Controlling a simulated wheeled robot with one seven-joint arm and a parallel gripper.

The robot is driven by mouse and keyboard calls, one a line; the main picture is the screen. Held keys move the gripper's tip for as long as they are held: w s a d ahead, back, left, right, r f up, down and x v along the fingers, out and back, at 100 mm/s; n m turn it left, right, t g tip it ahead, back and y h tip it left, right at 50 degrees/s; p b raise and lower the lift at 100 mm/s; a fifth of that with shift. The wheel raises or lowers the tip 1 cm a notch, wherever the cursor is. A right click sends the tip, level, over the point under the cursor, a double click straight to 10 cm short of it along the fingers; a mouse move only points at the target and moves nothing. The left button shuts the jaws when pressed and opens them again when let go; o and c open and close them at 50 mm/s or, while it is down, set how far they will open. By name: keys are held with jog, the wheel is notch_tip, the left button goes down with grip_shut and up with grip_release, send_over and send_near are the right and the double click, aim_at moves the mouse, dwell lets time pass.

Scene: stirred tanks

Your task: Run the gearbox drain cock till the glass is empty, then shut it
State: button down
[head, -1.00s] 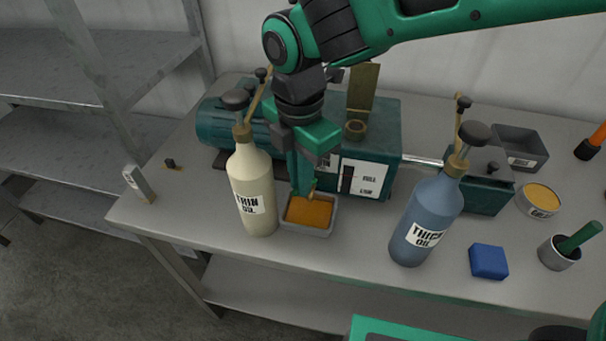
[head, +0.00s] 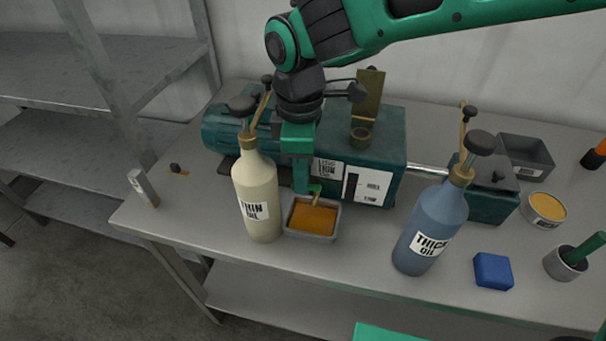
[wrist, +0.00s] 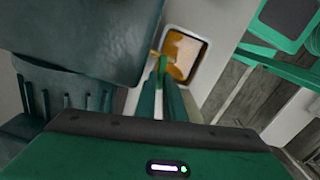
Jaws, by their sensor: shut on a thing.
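The teal gearbox (head: 388,135) stands on the bench, with a white plate on its front. The sight glass (head: 350,187) is a dark upright strip in that plate; I cannot make out an oil level in it. The brass drain cock (head: 317,198) sticks out low at the front, left of the glass. My gripper (head: 308,190) points down and is shut on the cock's small green lever, which shows between the fingers in the wrist view (wrist: 162,68). A grey tray (head: 309,239) sits below the cock with amber oil (head: 313,219) in it.
The thin oil bottle (head: 257,195) stands close left of the tray. The thick oil bottle (head: 432,225) stands to the right, with a blue block (head: 492,271) beside it. A tin (head: 545,208) and a grey bin (head: 524,158) are further right. The front bench edge between the bottles is clear.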

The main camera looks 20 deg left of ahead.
jog(key=shift+w+a+r+m, duration=0.15)
jog(key=shift+w+a+m, duration=0.05)
jog(key=shift+m, duration=0.3)
jog(key=c, duration=1.8)
grip_release()
jog(key=shift+c, duration=0.2)
jog(key=shift+w+d, duration=0.1)
jog(key=shift+d, duration=0.05)
